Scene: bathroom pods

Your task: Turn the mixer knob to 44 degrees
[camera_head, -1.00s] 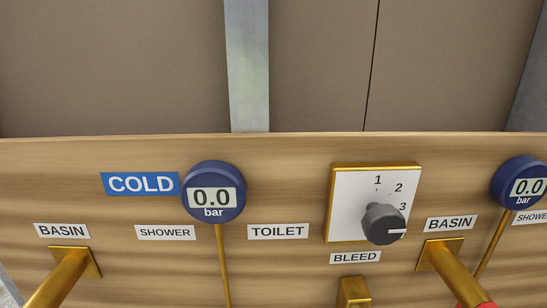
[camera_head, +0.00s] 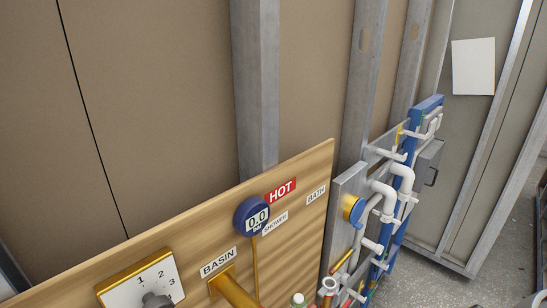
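No knob in view is labelled as a mixer. A grey knob (camera_head: 156,299) on a gold-framed white plate (camera_head: 125,293) numbered 1, 2 and 3 sits at the lower left, cut off by the bottom edge. A round blue and yellow part (camera_head: 353,209) is on a grey panel (camera_head: 343,228) to the right; I cannot tell if it is a knob. Neither of my grippers is in view.
The wooden board (camera_head: 310,232) carries a blue gauge (camera_head: 252,216) reading 0.0, a red HOT label (camera_head: 281,190) and a brass BASIN pipe (camera_head: 233,290). White pipes (camera_head: 384,194) stick out at right. Grey floor (camera_head: 440,282) is open at the lower right.

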